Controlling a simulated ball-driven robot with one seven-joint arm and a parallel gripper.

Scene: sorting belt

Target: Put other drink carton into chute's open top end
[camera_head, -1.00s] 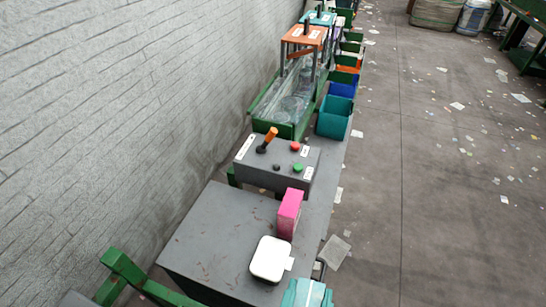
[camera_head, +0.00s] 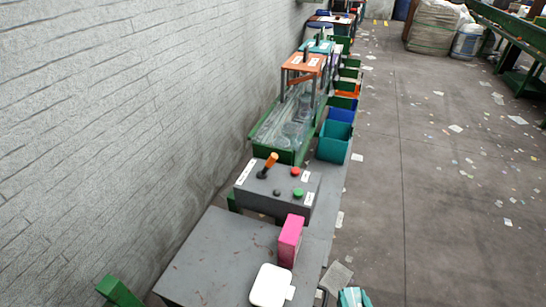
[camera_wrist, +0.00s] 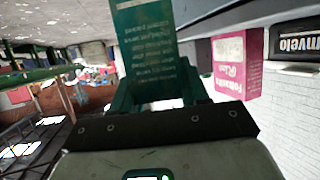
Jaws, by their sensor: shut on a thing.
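My gripper (camera_wrist: 160,88) is shut on a dark green drink carton (camera_wrist: 150,48) with pale print, held between its teal fingers in the wrist view. In the head view, a teal shape (camera_head: 353,298) at the bottom edge, right of the table, is cut off; I cannot tell if it is the carton or my gripper. A pink carton (camera_head: 290,240) stands upright on the grey table (camera_head: 215,255). It also shows in the wrist view (camera_wrist: 235,65), right of the held carton. I cannot make out the chute's open top end.
A white rounded object (camera_head: 270,285) lies by the pink carton. Behind is a grey control box (camera_head: 285,185) with a lever and buttons, then a green trough (camera_head: 285,152) of clear plastic items and a teal bin (camera_head: 333,142). A wall runs left; open floor (camera_head: 450,210) lies right.

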